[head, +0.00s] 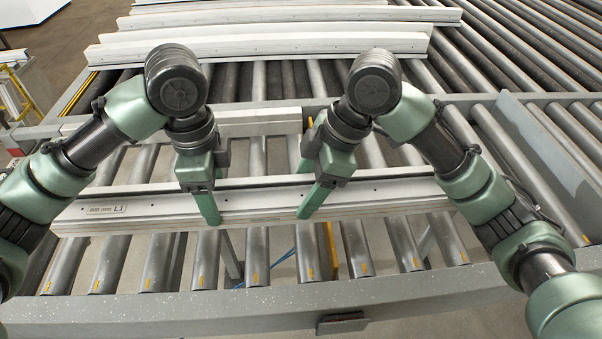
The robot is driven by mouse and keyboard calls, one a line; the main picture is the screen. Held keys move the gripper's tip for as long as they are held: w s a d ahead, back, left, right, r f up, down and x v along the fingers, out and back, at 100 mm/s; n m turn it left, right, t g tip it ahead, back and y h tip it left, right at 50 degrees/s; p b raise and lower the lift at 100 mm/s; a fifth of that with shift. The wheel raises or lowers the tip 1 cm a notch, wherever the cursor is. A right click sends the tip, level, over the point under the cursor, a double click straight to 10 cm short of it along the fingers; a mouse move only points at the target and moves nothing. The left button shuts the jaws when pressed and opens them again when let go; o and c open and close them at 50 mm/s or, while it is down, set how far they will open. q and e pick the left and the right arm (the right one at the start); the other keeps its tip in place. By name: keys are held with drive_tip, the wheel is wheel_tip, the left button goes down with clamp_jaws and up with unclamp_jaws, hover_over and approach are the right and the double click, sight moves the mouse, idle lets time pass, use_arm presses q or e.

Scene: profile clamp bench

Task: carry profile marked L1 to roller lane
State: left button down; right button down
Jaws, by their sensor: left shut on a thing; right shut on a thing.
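The profile marked L1 (140,209) is a long white-grey bar with a label reading "800 mm L1" near its left end. It lies crosswise over the near rollers, or just above them; I cannot tell if it touches them. My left gripper (207,207) is shut on it left of its middle. My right gripper (314,201) is shut on it right of its middle. The fingers hide small parts of the bar. The roller lane (255,262) has grey rollers with orange marks, showing in front of and behind the bar.
Several more white profiles (270,45) lie across the far roller table (480,40). A shorter pale profile (260,122) lies behind my grippers. A grey upright plate (545,150) stands on the right. A grey front rail (420,295) borders the lane. A yellow frame (18,95) stands at left.

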use_arm(q)
drive_tip(key=shift+f+b, duration=0.2)
drive_tip(key=shift+b, duration=0.1)
use_arm(e)
drive_tip(key=shift+f, duration=0.2)
